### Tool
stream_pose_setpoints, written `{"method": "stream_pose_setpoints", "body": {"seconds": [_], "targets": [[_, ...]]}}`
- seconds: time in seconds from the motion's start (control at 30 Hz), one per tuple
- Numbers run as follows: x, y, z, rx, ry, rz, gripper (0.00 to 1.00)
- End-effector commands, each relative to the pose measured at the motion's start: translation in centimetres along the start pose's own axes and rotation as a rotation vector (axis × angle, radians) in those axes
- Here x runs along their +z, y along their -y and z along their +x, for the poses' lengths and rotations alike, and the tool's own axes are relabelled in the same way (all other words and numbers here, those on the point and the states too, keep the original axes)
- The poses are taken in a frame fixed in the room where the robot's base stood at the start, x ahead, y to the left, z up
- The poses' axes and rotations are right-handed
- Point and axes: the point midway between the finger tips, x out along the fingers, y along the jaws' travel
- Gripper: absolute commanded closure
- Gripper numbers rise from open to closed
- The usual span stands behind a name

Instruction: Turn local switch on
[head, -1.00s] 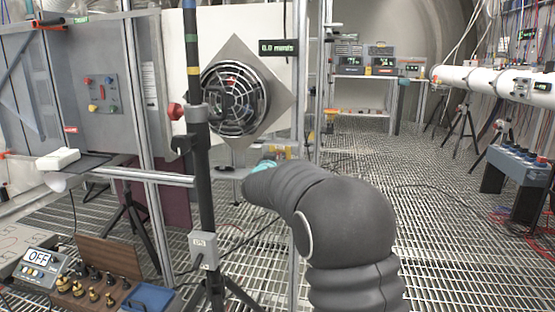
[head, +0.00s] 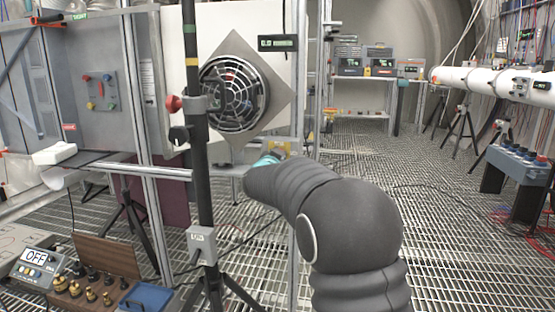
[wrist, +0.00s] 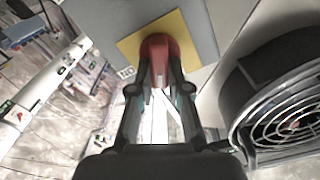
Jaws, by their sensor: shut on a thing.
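In the wrist view a red switch handle (wrist: 155,50) stands on a yellow plate (wrist: 187,38) fixed to a grey panel. My gripper (wrist: 160,78) has its two dark fingers on either side of the handle and is shut on it. A small black-lettered label, partly covered by a finger, sits left of the plate. In the head view my dark, ribbed arm hides most of the gripper and the switch. Only a small yellow part (head: 281,148) shows past the arm's end.
A round caged fan (head: 233,95) is mounted close to the switch; it also fills the right of the wrist view (wrist: 290,120). A black stand pole (head: 197,130) rises left of my arm. A box at lower left displays OFF (head: 37,257).

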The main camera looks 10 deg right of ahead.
Motion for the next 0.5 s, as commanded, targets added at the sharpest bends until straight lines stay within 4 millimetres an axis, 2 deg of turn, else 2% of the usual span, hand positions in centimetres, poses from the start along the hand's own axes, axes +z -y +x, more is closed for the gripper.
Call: {"method": "stream_pose_setpoints", "body": {"seconds": [0.5], "targets": [[0.37,-0.7,-0.02,-0.001,-0.001,0.493,1.0]]}}
